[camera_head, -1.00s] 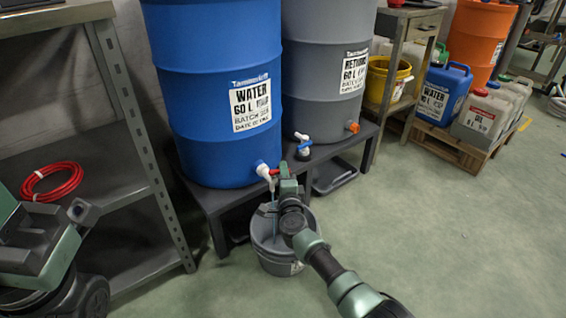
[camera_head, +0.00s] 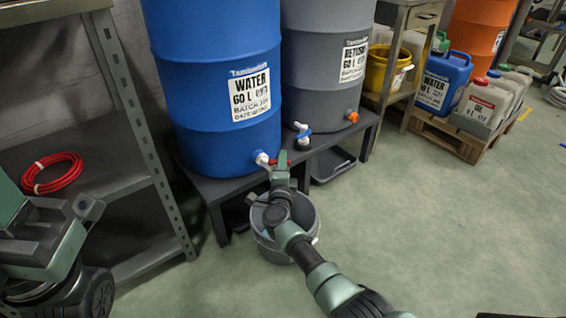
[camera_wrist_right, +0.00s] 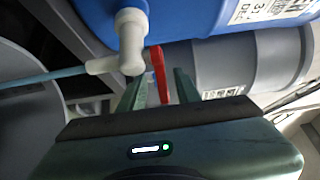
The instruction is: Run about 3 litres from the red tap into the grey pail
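The red tap sits low on the blue water barrel (camera_head: 215,90). Its white body (camera_head: 262,158) and red lever (camera_head: 274,162) show beside my right gripper (camera_head: 282,163). In the right wrist view the red lever (camera_wrist_right: 159,74) stands between the two spread green fingers (camera_wrist_right: 162,90), with gaps at its sides. A pale blue stream (camera_wrist_right: 35,79) runs from the white spout (camera_wrist_right: 105,65). The grey pail (camera_head: 308,222) stands on the floor below the tap, partly hidden by my right arm; its water level cannot be read. Only my left arm shows at the left edge, not its fingertips.
A metal shelf with a red hose coil (camera_head: 52,173) is at left. Canisters on a pallet (camera_head: 462,141) stand at right. The right-hand floor is clear.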

